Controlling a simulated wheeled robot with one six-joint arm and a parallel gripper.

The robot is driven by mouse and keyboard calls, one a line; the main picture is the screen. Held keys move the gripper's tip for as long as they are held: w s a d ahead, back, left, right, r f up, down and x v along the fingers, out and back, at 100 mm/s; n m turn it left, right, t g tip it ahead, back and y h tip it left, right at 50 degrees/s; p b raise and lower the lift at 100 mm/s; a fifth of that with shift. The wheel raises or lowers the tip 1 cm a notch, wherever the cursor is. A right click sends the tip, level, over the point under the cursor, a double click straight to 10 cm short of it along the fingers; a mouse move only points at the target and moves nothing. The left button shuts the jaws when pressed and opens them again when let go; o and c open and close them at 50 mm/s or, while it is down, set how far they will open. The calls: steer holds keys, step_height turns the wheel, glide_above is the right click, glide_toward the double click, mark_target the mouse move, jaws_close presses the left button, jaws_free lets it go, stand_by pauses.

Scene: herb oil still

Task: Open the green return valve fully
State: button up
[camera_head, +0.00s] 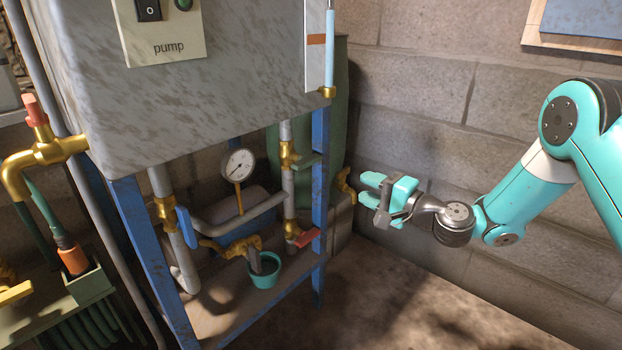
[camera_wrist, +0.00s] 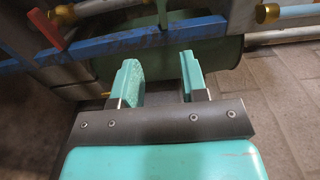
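The green return valve has a green lever (camera_head: 308,160) on a brass body (camera_head: 288,156) on the right-hand vertical pipe, behind the frame's blue front post. The lever sticks out to the right, across the upright pipe rather than along it. In the wrist view, a green piece (camera_wrist: 161,12) at the top edge, beyond the blue post, looks like this lever. My gripper (camera_head: 366,188) is to the right of the post and lower than the lever, apart from it. In the wrist view its two teal fingers (camera_wrist: 161,80) are spread with nothing between them.
A red lever (camera_head: 308,236) sits lower on the same pipe, and a blue lever (camera_head: 187,227) on the left pipe. The blue post (camera_head: 319,165) stands between my gripper and the valve. A brass tap (camera_head: 345,185) on a green tank is close to my fingertips. Floor at right is clear.

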mark_target(311, 164)
steer(key=b+x, duration=0.2)
steer(key=x, duration=1.5)
steer(key=shift+r, duration=0.15)
jaws_close()
